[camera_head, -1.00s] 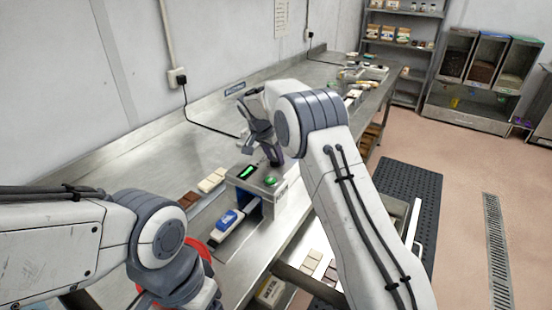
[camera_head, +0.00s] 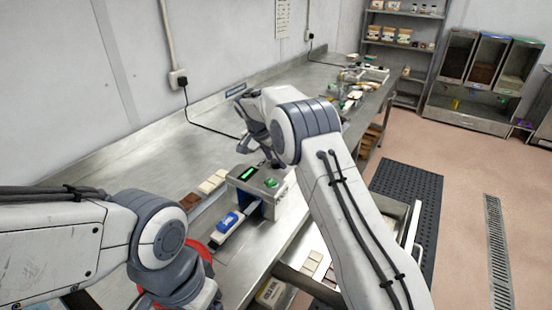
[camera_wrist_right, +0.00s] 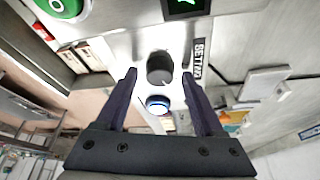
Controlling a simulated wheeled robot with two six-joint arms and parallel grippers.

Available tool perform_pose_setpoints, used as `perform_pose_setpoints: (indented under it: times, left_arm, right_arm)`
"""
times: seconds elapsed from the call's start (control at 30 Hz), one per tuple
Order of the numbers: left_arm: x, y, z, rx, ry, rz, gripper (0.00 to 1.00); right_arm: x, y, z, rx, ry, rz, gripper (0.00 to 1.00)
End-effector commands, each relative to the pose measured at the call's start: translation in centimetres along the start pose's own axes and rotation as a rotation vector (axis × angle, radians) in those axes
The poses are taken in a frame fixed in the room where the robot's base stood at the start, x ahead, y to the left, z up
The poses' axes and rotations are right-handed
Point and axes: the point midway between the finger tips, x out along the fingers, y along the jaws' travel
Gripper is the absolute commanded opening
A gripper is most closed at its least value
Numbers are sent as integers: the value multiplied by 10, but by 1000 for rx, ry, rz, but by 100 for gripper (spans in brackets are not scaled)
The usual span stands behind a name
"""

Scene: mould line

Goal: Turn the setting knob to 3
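The control box (camera_head: 245,184) stands on the steel bench, with a lit green display (camera_head: 247,173) and a green button (camera_head: 271,183) on top. In the right wrist view the setting knob (camera_wrist_right: 160,67) is a dark grey round cylinder beside the "SETTING" label (camera_wrist_right: 201,60). My right gripper (camera_wrist_right: 160,76) is open, one finger to each side of the knob, with gaps visible on both sides. In the head view the knob is hidden by my right arm. I cannot read its setting. My left gripper is not visible; only its arm shows at lower left.
A blue-topped item (camera_head: 228,222) lies on a pale strip at the box's opening. Brown and cream bars (camera_head: 212,183) lie left of the box. A round blue-ringed part (camera_wrist_right: 157,104) shows below the knob in the wrist view. The bench behind the box is mostly clear.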

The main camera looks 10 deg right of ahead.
Motion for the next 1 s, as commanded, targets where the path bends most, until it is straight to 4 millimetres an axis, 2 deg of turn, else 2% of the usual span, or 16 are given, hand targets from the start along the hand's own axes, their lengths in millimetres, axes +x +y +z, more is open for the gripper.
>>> perform_pose_setpoints:
  times: [0.3,0.43,0.8,1.0]
  left_arm:
    - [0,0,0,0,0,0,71]
    - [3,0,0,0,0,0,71]
    - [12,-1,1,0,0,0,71]
    - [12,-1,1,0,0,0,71]
  right_arm:
    - [-1,0,0,-1,1,0,74]
    - [-10,-1,0,-1,2,-2,74]
    - [-81,-1,0,-1,1,-4,74]
    - [-101,0,0,-1,0,-1,74]
